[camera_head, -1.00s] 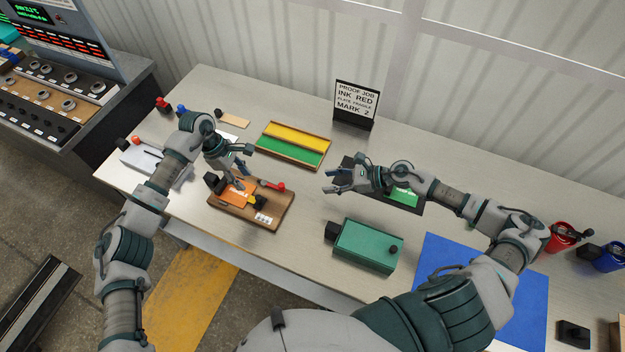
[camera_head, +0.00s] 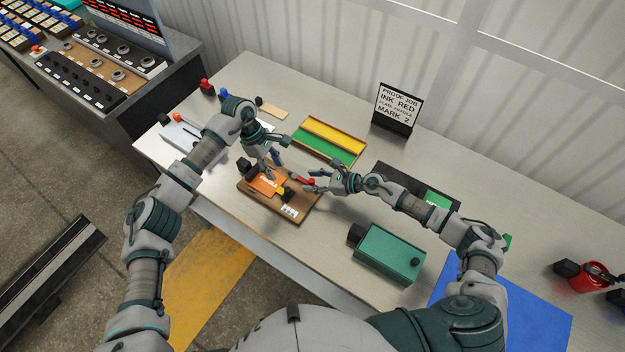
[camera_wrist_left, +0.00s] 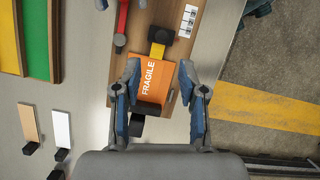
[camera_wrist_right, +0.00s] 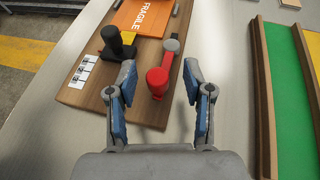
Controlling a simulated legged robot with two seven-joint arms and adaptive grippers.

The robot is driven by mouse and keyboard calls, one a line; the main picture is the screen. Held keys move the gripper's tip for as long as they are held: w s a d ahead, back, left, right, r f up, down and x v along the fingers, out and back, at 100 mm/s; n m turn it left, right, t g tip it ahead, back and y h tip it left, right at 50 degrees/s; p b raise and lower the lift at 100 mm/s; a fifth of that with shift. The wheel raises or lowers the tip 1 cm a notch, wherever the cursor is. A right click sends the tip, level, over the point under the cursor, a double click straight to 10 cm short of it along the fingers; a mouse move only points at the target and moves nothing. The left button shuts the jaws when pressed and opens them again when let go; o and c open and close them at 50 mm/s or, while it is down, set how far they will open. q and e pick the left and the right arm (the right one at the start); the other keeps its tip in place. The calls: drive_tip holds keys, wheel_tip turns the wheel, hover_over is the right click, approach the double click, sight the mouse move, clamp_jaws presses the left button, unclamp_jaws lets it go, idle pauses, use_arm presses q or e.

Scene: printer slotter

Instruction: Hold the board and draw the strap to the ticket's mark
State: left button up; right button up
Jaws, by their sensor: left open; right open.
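The wooden board (camera_head: 303,218) lies near the table's front edge, bearing an orange plate marked FRAGILE (camera_wrist_left: 152,84). A yellow strap piece with a black knob (camera_wrist_right: 113,40) lies by the plate, beside a white numbered scale (camera_wrist_right: 82,72). A lever with a red knob (camera_wrist_right: 157,80) is on the board's back side. The ticket (camera_head: 397,106) reads PROOF JOB, INK RED, PLATE FRAGILE, MARK 2. My left gripper (camera_head: 277,168) is open above the plate, pointing down. My right gripper (camera_head: 312,181) is open, with the red knob between its fingers in the right wrist view; contact is unclear.
A yellow and green tray (camera_head: 330,139) lies behind the board. A green box (camera_head: 391,253) with black knobs stands front right, beside a blue mat (camera_head: 500,305). A black pad (camera_head: 400,180) lies under my right arm. A red cup (camera_head: 590,277) is far right.

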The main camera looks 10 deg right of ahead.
sight(287, 188)
clamp_jaws()
use_arm(q)
drive_tip(key=shift+o, duration=0.5)
use_arm(e)
drive_tip(key=shift+a, duration=0.1)
use_arm(q)
drive_tip(key=d+f+n, duration=0.1)
drive_tip(key=f+n, duration=0.1)
drive_tip(key=f, duration=0.1)
drive_tip(key=s+d+f+n+t, duration=0.1)
drive_tip(key=f+n, duration=0.1)
drive_tip(key=f, duration=0.2)
drive_tip(key=s+d+f+n+t+h, duration=0.1)
drive_tip(key=f+n, duration=0.1)
drive_tip(key=f, duration=0.1)
drive_tip(key=shift+s+d+f+n, duration=0.1)
drive_tip(key=shift+s+f+n, duration=0.1)
drive_tip(key=shift+n, duration=0.2)
clamp_jaws()
